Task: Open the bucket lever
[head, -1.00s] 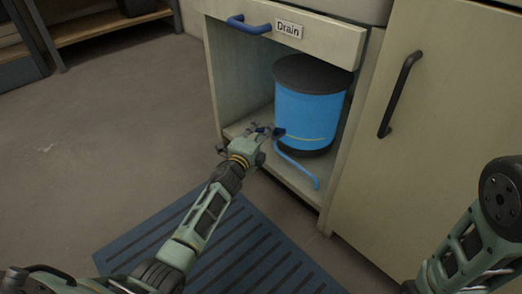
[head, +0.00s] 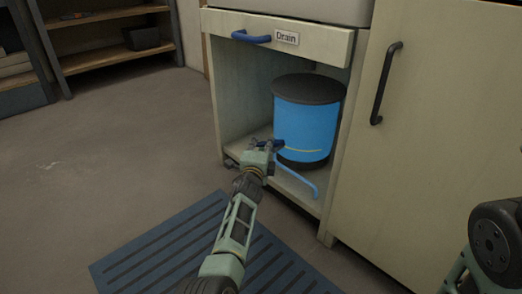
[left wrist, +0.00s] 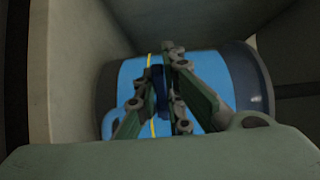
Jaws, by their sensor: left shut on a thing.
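The blue bucket (head: 305,125) with a black lid (head: 308,88) stands upright in the open cabinet, and a yellow line runs around its side. It also shows in the left wrist view (left wrist: 205,65), lying sideways in the picture. A small dark blue lever (head: 277,143) is low on its front; it also shows between my fingers in the left wrist view (left wrist: 160,92). My left gripper (head: 262,146) is shut on this lever and hides part of it. A light blue bent tube (head: 300,181) slants down from the bucket's front. My right gripper is out of view.
The cabinet (head: 235,105) has side walls close around the bucket. Above it is a panel labelled Drain with a blue handle (head: 251,37). A closed door with a black handle (head: 384,85) is at right. A blue slatted mat (head: 165,245) lies on open floor.

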